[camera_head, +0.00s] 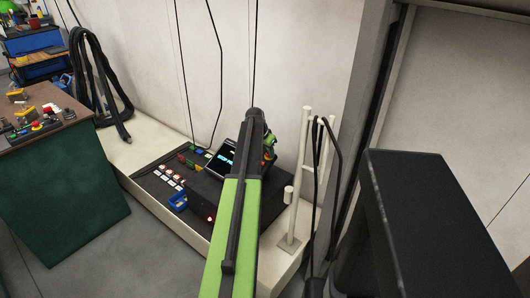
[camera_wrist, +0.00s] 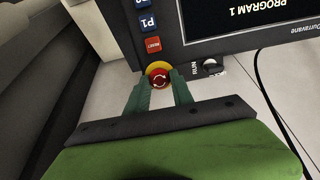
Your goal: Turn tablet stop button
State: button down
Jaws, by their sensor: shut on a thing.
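The tablet (camera_head: 220,157) stands on the dark control box, with its lit screen partly hidden behind my arm in the head view. In the wrist view the tablet (camera_wrist: 187,45) shows close up and upside down, with "PROGRAM 1" on its screen. Its red stop button (camera_wrist: 159,81) sits on a yellow base at the tablet's edge. My gripper (camera_wrist: 160,88) has its two green fingers on either side of the red button and is shut on it. The fingertips reach to the yellow base. In the head view the button is hidden behind my arm.
A RUN switch (camera_wrist: 211,66) is close to the right finger, and a RESET button (camera_wrist: 153,44) is just beyond the stop button. A black cable hangs at the right of the wrist view. A white post stand (camera_head: 298,180) stands right of the control box (camera_head: 203,197).

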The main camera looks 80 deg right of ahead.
jog(key=shift+m, duration=0.3)
jog(key=shift+a+m, duration=0.1)
jog(key=shift+m, duration=3)
jog(key=c, duration=1.1)
grip_release()
jog(key=p+v, duration=1.5)
jog(key=v, duration=0.2)
jog(key=shift+s+a+p, duration=0.25)
jog(key=shift+a+p, duration=0.05)
jog(key=shift+p, duration=0.05)
